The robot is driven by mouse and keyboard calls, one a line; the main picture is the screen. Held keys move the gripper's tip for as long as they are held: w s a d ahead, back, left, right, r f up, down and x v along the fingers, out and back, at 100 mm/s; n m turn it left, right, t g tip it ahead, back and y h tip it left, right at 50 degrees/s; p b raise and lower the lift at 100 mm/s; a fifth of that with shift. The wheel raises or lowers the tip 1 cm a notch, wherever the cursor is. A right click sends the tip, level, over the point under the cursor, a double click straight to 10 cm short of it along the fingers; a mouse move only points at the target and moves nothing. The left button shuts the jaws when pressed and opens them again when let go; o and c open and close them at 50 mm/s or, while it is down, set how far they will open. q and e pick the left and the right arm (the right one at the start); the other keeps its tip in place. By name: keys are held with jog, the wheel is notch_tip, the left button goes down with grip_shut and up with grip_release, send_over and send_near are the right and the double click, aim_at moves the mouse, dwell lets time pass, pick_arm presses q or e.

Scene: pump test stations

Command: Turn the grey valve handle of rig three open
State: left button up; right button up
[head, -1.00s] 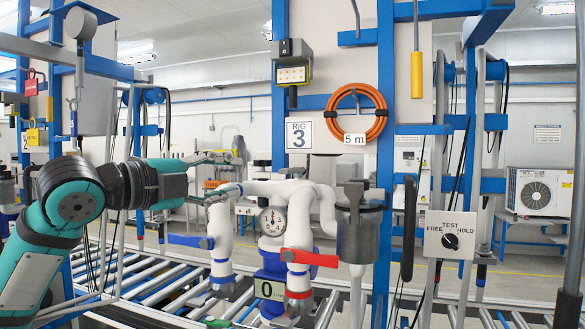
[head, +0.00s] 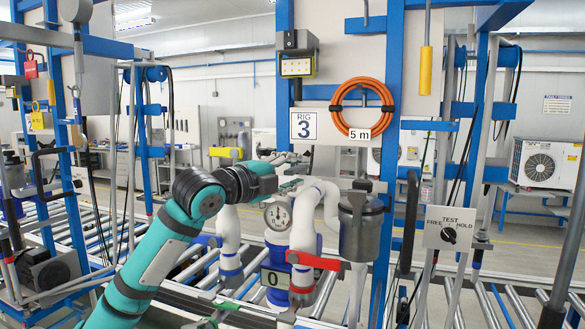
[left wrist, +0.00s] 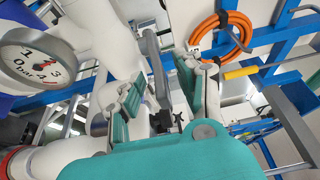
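My left gripper (head: 294,170) is in front of rig three, at the top of the white pipes and below the RIG 3 sign (head: 304,128). In the left wrist view its fingers (left wrist: 165,90) stand apart, open. A long grey valve handle (left wrist: 154,62) shows between them, with a black fitting at its lower end; I see no clear contact. In the head view I cannot make out this handle behind the gripper. My right gripper is not in view.
A pressure gauge (head: 278,216), a red handle (head: 315,261) and a grey canister (head: 361,225) are close by on the rig. An orange hose coil (head: 361,110) hangs above. A FREE/TEST/HOLD switch box (head: 449,229) is at the right.

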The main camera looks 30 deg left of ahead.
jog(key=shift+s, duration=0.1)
pick_arm(q)
grip_shut()
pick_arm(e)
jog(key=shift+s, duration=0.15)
